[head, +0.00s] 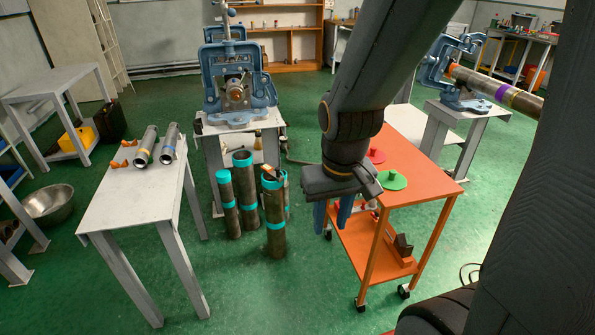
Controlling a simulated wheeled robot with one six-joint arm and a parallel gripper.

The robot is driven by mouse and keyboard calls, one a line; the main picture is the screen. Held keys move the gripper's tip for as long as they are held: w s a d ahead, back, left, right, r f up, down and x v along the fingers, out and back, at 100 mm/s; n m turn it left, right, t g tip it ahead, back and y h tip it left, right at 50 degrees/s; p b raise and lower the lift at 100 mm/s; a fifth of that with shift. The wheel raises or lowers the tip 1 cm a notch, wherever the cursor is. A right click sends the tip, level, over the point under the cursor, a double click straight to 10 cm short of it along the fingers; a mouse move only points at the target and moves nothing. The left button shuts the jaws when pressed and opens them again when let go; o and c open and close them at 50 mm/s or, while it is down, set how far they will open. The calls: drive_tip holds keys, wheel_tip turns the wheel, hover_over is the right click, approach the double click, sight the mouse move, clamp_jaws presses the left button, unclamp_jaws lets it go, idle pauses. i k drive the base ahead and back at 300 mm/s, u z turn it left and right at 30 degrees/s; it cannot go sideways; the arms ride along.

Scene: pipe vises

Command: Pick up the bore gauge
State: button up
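My gripper (332,220) hangs pointing down at the left edge of the orange cart, with its blue fingers apart. I see nothing held between them. I cannot tell for sure which thing is the bore gauge. A small orange and dark object (271,174) shows at the mouth of a teal-rimmed upright pipe (276,225), left of my gripper. A dark block-like object (403,245) sits on the cart's lower shelf, right of and beyond my gripper. My arm hides part of the cart top.
The orange cart (425,176) carries a green disc (392,180) and a red disc (376,156). A grey table (140,195) at left holds two metal pipes and small orange pieces. A blue vise (235,90) stands behind the upright pipes. Another vise (465,95) at right holds a long pipe.

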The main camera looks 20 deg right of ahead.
sight(269, 170)
drive_tip(key=i, duration=1.65)
